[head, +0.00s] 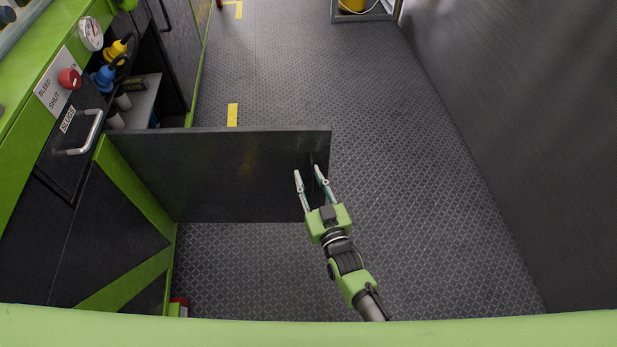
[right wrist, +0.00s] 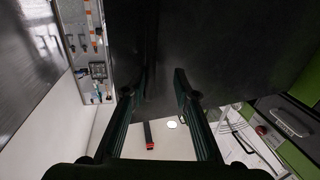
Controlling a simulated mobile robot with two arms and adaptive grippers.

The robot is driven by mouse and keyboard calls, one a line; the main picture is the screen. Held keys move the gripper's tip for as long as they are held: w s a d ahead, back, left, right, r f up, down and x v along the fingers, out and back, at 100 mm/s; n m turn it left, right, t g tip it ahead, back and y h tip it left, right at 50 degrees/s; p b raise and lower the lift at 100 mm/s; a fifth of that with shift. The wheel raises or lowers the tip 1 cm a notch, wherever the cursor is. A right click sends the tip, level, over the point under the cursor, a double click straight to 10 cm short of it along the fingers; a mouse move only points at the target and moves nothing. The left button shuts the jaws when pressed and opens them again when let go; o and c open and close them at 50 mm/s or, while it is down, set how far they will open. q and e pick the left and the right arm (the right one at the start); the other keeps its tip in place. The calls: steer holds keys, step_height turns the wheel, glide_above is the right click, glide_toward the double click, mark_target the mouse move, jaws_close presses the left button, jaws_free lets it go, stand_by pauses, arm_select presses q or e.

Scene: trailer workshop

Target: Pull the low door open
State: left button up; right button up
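The low door (head: 215,172) is a dark panel standing swung out from the green-framed cabinet on the left, roughly at right angles to it. It fills much of the upper right wrist view (right wrist: 235,50). A dark upright handle shows near its free edge, partly hidden by my fingers. My right gripper (head: 308,171) is at the near face of the door by that edge. Its two fingers are apart, also in the right wrist view (right wrist: 159,88); I cannot tell whether they touch the handle. My left gripper is out of view.
Above the door's hinge side is a drawer marked SLUGS with a metal handle (head: 88,133). A red knob (head: 69,78) and a gauge (head: 90,33) sit on the cabinet. A grey wall (head: 530,110) bounds the right. The patterned floor (head: 390,130) between is clear.

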steer(key=shift+s+d, duration=0.15)
steer(key=shift+s, duration=0.3)
steer(key=v, duration=1.1)
